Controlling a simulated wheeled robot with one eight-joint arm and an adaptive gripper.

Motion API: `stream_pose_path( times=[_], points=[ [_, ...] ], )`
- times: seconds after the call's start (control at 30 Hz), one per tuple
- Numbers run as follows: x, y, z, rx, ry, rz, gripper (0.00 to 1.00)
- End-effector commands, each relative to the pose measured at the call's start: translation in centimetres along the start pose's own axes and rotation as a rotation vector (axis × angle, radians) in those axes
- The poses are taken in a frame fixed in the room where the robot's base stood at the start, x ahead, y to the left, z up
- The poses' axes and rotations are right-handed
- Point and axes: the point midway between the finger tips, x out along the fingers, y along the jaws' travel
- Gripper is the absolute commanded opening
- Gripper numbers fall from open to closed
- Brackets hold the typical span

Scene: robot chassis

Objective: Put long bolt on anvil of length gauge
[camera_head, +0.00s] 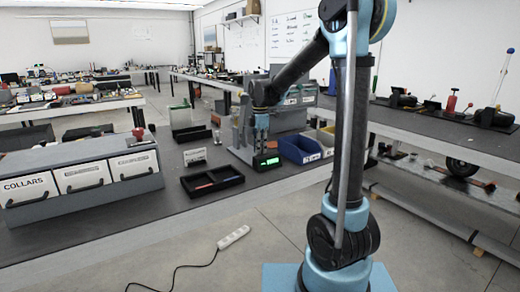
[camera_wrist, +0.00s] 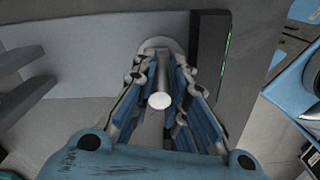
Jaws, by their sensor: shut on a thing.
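In the wrist view, my gripper (camera_wrist: 162,85) is shut on the long bolt (camera_wrist: 160,101), which shows as a grey shaft with a bright round end towards the camera. The bolt's far end is hidden or hard to make out. Behind it is a light grey rounded part (camera_wrist: 160,42) of the length gauge, perhaps the anvil; I cannot tell whether the bolt touches it. In the head view, my gripper (camera_head: 262,139) points down at the length gauge, just above its green display (camera_head: 268,163). The bolt is too small to see there.
Blue bins (camera_head: 305,149) stand right of the gauge. A black tray (camera_head: 212,182) and a small sign (camera_head: 195,157) stand left of it. A grey drawer cabinet marked COLLARS (camera_head: 80,178) is at the left. Bare bench top (camera_head: 165,205) lies in front of the cabinet.

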Motion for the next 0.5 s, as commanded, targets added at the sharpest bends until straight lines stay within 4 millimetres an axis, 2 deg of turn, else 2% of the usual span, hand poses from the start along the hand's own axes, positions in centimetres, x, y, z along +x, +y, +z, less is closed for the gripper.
stream_pose_path(
  times=[0.17, 0.2, 0.23, 0.5],
  points=[
    [0.08, 0.01, -0.02, 0.000, 0.000, 0.000, 0.00],
    [0.15, 0.01, -0.02, 0.000, 0.000, 0.000, 0.16],
    [0.13, 0.01, -0.03, 0.000, 0.000, 0.000, 0.22],
    [0.11, 0.01, -0.10, -0.001, 0.000, 0.000, 0.22]
  ],
)
